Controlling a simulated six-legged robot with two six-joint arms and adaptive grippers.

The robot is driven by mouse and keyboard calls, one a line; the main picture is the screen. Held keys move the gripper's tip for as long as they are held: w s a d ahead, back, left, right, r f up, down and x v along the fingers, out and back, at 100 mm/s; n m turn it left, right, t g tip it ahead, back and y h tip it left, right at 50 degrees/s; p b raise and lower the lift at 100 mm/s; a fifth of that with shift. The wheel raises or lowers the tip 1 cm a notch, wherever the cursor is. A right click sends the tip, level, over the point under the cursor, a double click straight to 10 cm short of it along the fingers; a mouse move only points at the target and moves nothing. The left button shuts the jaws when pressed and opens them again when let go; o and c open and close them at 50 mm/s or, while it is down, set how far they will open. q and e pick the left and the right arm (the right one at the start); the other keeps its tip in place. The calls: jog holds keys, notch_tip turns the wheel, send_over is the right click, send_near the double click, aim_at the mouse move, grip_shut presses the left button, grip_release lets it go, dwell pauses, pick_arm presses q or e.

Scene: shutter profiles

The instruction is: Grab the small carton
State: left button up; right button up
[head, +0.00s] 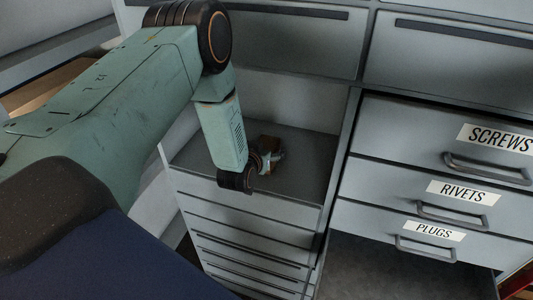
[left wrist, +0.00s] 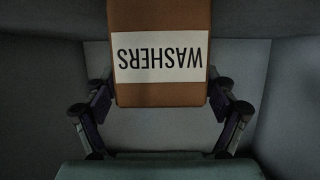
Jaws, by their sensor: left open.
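The small carton (left wrist: 160,92) is brown with a white label reading WASHERS, upside down in the left wrist view. My left gripper (left wrist: 160,112) is open, with one finger on each side of the carton's lower end in the wrist view. I cannot tell whether the fingers touch it. In the head view my left gripper (head: 266,160) is mostly hidden by the forearm. My right gripper is not in view.
The grey shelf top (head: 305,172) has bare room right of the carton. Drawers labelled SCREWS (head: 495,138), RIVETS (head: 462,192) and PLUGS (head: 434,231) are at the right, with protruding handles. Cabinet walls close in the recess on its sides.

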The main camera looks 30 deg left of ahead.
aim_at(266, 145)
pick_arm(q)
jog(key=shift+a, duration=0.15)
jog(key=shift+w+f, duration=0.15)
jog(key=shift+w, duration=0.15)
jog(key=c, duration=0.3)
jog(key=shift+s, duration=0.25)
jog(key=c, duration=0.6)
jog(key=shift+w, duration=0.2)
jog(key=c, duration=0.7)
jog(key=shift+s+r, duration=0.1)
jog(key=shift+r, duration=0.35)
notch_tip(266, 145, up, 9)
jog(key=shift+f, duration=0.15)
jog(key=shift+r, duration=0.25)
jog(key=shift+s, duration=0.15)
